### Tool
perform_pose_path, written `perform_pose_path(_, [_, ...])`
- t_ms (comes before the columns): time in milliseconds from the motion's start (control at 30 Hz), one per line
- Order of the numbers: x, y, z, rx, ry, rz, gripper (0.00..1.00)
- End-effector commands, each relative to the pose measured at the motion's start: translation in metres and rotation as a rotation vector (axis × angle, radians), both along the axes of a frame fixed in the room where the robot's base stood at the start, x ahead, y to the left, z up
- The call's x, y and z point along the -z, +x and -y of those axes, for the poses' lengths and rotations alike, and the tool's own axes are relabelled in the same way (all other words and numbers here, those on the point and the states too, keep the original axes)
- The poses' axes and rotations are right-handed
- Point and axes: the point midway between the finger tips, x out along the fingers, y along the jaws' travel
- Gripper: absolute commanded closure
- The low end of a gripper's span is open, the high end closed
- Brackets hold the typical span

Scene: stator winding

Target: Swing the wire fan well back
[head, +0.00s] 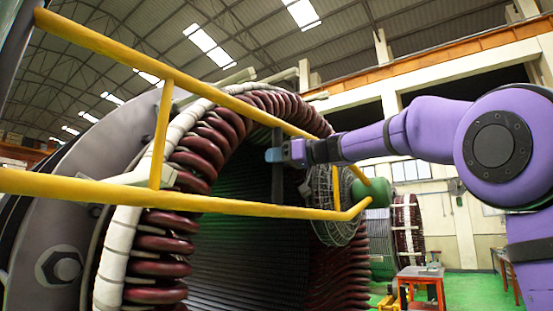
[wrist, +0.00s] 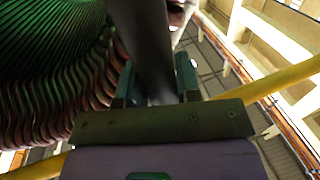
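The wire fan (head: 335,205) is a round wire cage with a green motor body (head: 375,192) behind it. It stands at the right side of the stator's opening, partly behind the yellow rails. A dark upright bar (head: 277,180) stands left of the fan; whether it joins the fan is hidden. My gripper (head: 275,155) is at the upper part of this bar. In the wrist view, the fingers of my gripper (wrist: 157,85) lie on either side of the dark bar (wrist: 145,40). I cannot tell whether they press on it.
Yellow rails (head: 160,125) run in front of the stator and below my arm. The stator's dark red coils (head: 205,150) ring the opening.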

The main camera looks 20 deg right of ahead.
Motion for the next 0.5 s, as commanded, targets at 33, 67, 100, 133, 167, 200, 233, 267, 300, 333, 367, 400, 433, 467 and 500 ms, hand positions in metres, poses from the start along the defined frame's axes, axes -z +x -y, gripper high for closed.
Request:
perform_pose_path(33, [0.000, 0.000, 0.000, 0.000, 0.000, 0.000, 0.80])
perform_pose_path(67, [0.000, 0.000, 0.000, 0.000, 0.000, 0.000, 0.87])
perform_pose_path(100, [0.000, 0.000, 0.000, 0.000, 0.000, 0.000, 0.96])
perform_pose_path(133, [0.000, 0.000, 0.000, 0.000, 0.000, 0.000, 1.00])
perform_pose_path(167, [0.000, 0.000, 0.000, 0.000, 0.000, 0.000, 1.00])
perform_pose_path(200, [0.000, 0.000, 0.000, 0.000, 0.000, 0.000, 1.00])
perform_pose_path(233, [0.000, 0.000, 0.000, 0.000, 0.000, 0.000, 1.00])
perform_pose_path(267, [0.000, -0.001, 0.000, 0.001, 0.000, 0.000, 1.00])
perform_pose_path(300, [0.000, -0.002, 0.001, 0.003, 0.000, 0.000, 1.00])
perform_pose_path(333, [0.000, -0.002, 0.001, 0.004, 0.000, 0.000, 1.00])
perform_pose_path(367, [0.000, -0.004, 0.002, 0.007, 0.000, 0.000, 1.00])
perform_pose_path(400, [0.000, -0.006, 0.003, 0.011, -0.001, 0.001, 1.00])
perform_pose_path(433, [0.000, -0.008, 0.005, 0.016, -0.001, 0.001, 1.00])
perform_pose_path(467, [0.000, -0.011, 0.006, 0.021, -0.001, 0.001, 1.00])
perform_pose_path(500, [0.000, -0.015, 0.008, 0.029, -0.001, 0.001, 1.00])
